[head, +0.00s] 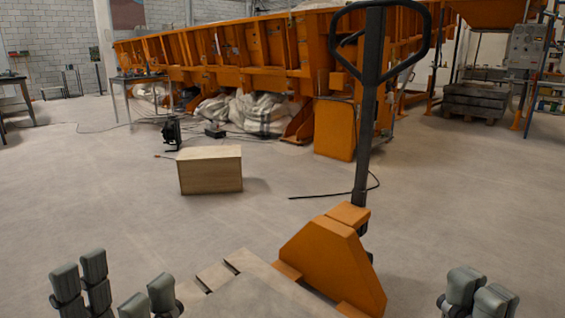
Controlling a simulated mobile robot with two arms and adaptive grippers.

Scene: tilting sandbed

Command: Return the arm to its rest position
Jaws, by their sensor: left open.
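My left gripper (112,288) is at the bottom left corner of the head view. Its grey finger pads stand apart with nothing between them, so it is open. My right gripper (480,291) is at the bottom right. Only two grey pads close together show there, and the rest is cut off by the frame edge, so I cannot tell whether it is open or shut. No object shows in either gripper.
An orange pallet jack (325,262) with a dark upright handle stands between my grippers. A wooden box (210,172) sits on the floor beyond it. The large orange sandbed (240,52) spans the back. A table (140,78) stands at left. Floor around the box is mostly clear.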

